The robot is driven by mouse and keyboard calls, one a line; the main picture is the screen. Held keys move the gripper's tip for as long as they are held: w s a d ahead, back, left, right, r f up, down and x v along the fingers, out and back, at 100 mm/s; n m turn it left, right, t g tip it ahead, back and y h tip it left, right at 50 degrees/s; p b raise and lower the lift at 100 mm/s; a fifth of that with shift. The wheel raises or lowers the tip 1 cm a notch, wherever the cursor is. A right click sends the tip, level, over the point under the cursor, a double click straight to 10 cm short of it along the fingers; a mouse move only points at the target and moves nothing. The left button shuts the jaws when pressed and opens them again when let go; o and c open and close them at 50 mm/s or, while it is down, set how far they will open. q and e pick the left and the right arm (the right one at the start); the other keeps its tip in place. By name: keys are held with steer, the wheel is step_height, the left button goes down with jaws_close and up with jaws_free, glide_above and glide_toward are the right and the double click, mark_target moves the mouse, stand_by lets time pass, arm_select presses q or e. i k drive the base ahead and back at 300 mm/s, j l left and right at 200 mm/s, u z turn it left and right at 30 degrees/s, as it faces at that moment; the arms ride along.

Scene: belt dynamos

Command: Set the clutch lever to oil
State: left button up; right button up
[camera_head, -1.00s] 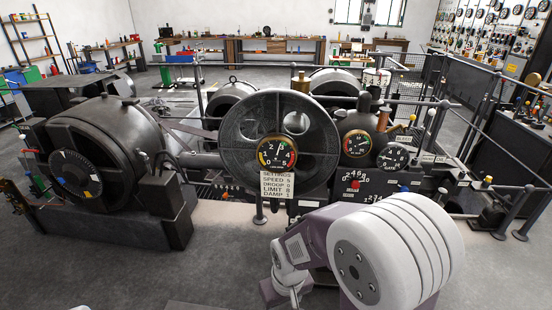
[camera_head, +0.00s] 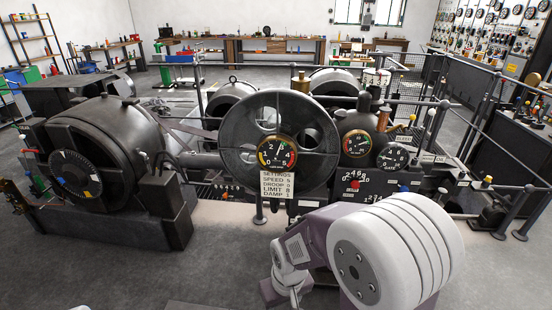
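I cannot pick out the clutch lever with certainty. Several levers and posts with coloured knobs stand at the right of the machine, among them a yellow-knobbed lever (camera_head: 488,180) and a white-knobbed lever (camera_head: 431,113). Small label plates (camera_head: 403,139) sit near them, too small to read, so I cannot tell which marks oil. My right arm (camera_head: 390,250) fills the lower right foreground, in front of the machine's base. Its gripper does not show, and my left gripper is outside the view.
A spoked flywheel (camera_head: 233,155) stands at the centre, with a settings card (camera_head: 278,193) and round gauges (camera_head: 277,152) in front. A dark dynamo (camera_head: 105,140) stands at left. Railings (camera_head: 527,200) run along the right. The floor at front left (camera_head: 130,275) is clear.

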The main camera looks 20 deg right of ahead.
mark_target(432, 112)
steer(key=z, duration=1.95)
